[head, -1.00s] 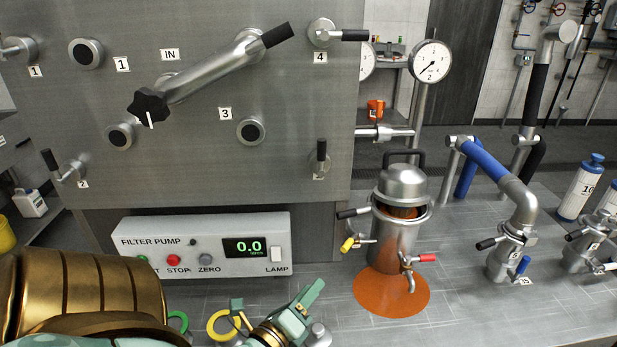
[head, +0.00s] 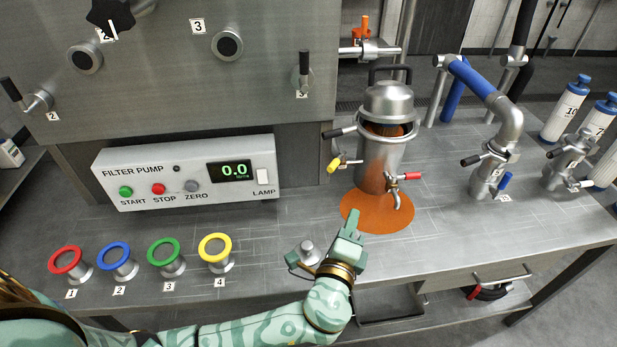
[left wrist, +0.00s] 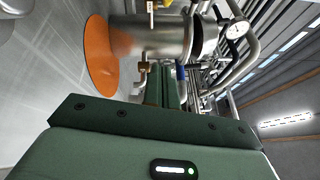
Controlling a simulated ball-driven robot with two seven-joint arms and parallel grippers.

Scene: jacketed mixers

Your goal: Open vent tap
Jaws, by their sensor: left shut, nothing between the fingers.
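An orange-handled valve (head: 364,40) sits on the pipe behind. Which of these is the vent tap, I cannot tell. My left gripper (head: 352,225) is shut and empty, over the mat's front left edge, apart from the vessel. The left wrist view shows the vessel (left wrist: 165,35) sideways, beyond the fingers (left wrist: 164,88). My right gripper is not in view.
A filter pump box (head: 188,172) stands at the left under the steel panel (head: 170,90). Several coloured rings on posts, one yellow (head: 215,247), line the front left. A blue pipe (head: 472,78) and white bottles (head: 565,108) stand right. The bench at front right is clear.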

